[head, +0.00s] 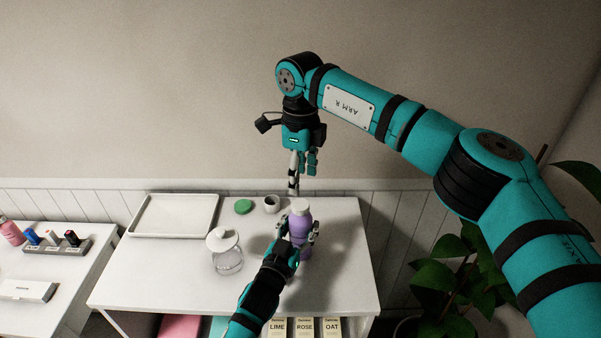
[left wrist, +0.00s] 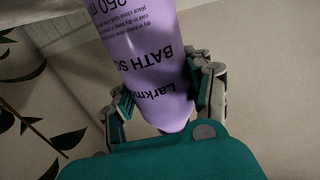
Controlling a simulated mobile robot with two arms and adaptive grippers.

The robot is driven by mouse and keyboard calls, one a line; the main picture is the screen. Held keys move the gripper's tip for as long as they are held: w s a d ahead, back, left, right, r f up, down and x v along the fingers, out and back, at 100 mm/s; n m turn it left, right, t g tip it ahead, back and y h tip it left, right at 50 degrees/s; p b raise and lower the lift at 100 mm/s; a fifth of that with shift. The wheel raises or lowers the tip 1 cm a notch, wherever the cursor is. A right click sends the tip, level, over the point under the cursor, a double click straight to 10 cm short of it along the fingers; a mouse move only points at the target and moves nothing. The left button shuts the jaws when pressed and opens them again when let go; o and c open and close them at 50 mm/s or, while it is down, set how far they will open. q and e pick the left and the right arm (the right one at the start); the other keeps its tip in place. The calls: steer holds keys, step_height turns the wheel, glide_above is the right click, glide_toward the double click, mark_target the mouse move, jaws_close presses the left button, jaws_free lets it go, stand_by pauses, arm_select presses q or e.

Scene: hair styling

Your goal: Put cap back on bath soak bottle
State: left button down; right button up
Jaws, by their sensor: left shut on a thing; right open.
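The purple bath soak bottle (head: 300,225) stands about upright over the right part of the white table; whether its base touches the tabletop is hard to tell. A pale cap (head: 300,206) shows on its top; I cannot tell how firmly it sits. My left gripper (head: 298,233) is shut around the bottle's body from the front. In the left wrist view the bottle (left wrist: 148,60) fills the space between the fingers, with "BATH SO" lettering visible. My right gripper (head: 300,176) is open and empty, pointing down just behind and above the bottle top.
A glass jar with a white lid (head: 226,256) stands left of the bottle. A white tray (head: 135,224) is at the back left. The table's (head: 345,285) right front is clear.

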mark_target(300, 204)
steer(key=n, duration=0.4)
steer(key=shift+r, duration=0.15)
steer(key=shift+f, duration=4.05)
jaws_close()
steer(key=m, duration=1.1)
steer(key=shift+o, duration=0.2)
jaws_free()
